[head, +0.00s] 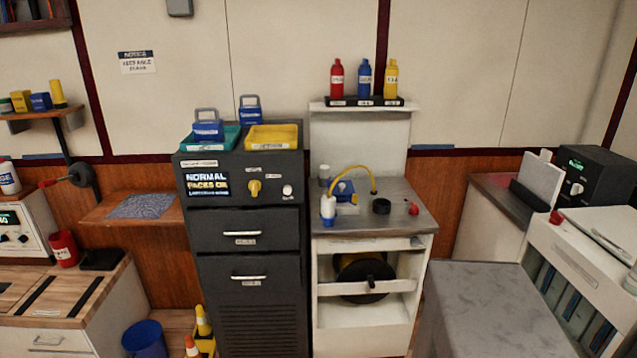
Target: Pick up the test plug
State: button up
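On the grey top of the white cabinet (400,222) at centre right stands a small blue and white piece (328,207), upright at the front left. It looks like a plug, but no readable label confirms that it is the test plug. A yellow cable (355,168) arches over the top from near this piece to the right. A blue box (346,192) with a yellow part sits just behind. A black ring (381,206) and a small red piece (414,208) lie to the right. My gripper is not in view.
A dark drawer cabinet (248,220) with a teal tray (190,142) and a yellow tray (272,137) stands at the left. Red, blue and yellow bottles (364,78) stand on the shelf above. A grey-topped block (490,310) fills the front right. Cones (203,320) stand at the lower left.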

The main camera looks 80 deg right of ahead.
aim_at(324, 170)
jog(key=u, duration=0.3)
jog(key=k, duration=1.35)
jog(key=z, duration=3.2)
jog(key=i, duration=0.1)
jog(key=u, duration=1.65)
